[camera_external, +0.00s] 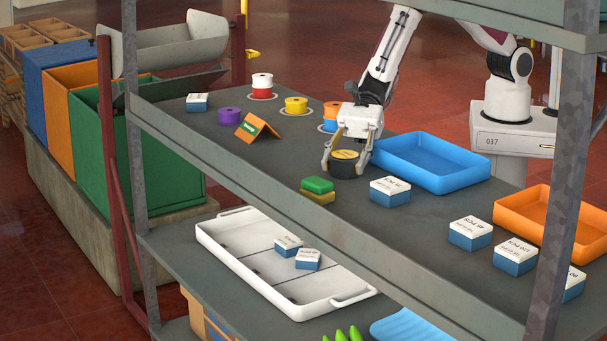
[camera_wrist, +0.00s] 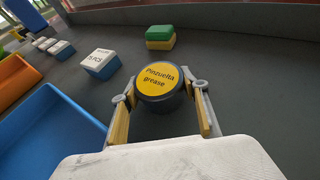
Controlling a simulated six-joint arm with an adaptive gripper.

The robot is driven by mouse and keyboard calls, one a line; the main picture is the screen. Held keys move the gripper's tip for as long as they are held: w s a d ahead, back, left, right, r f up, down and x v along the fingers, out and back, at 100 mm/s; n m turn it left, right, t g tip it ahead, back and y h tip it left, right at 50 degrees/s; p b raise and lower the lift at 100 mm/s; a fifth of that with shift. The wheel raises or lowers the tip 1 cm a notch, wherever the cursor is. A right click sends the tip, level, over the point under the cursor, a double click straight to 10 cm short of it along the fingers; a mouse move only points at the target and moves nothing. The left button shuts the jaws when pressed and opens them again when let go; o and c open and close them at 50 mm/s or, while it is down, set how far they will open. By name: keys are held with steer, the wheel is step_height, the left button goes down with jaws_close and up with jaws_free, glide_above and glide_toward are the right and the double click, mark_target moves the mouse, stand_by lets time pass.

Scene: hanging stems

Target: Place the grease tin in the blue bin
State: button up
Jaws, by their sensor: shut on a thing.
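The grease tin (camera_external: 344,168) is a dark round tin with a yellow top. In the wrist view the tin (camera_wrist: 164,86) shows the label "Pinzuelta grease". My gripper (camera_external: 347,160) points down with its fingers on either side of the tin and is shut on it. The tin is upright at the grey upper shelf; I cannot tell if it touches the surface. A shallow blue bin (camera_external: 432,182) lies on the shelf just right of my gripper, and it shows at the left of the wrist view (camera_wrist: 55,130). It looks empty.
An orange bin (camera_external: 522,224) stands further right. White-and-blue boxes (camera_external: 390,195) and stacked green and yellow blocks (camera_external: 317,187) are near the tin. Coloured spools (camera_external: 296,104) and an orange sign (camera_external: 257,130) stand left. Large blue, orange and green containers (camera_external: 50,60) stand beyond the shelf.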

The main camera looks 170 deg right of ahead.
steer(key=o, duration=1.2)
steer(key=shift+s+a+f, duration=0.1)
steer(key=shift+s+f, duration=0.05)
steer(key=shift+f, duration=0.3)
steer(key=shift+s+a+f, duration=0.1)
steer(key=shift+f, duration=0.3)
steer(key=shift+r, duration=0.5)
steer(key=shift+s+r, duration=0.2)
steer(key=shift+r+v, duration=0.2)
steer(key=shift+v, duration=1.55)
steer(key=shift+r+v, duration=0.25)
steer(key=shift+v, duration=1.5)
steer(key=shift+w, duration=0.25)
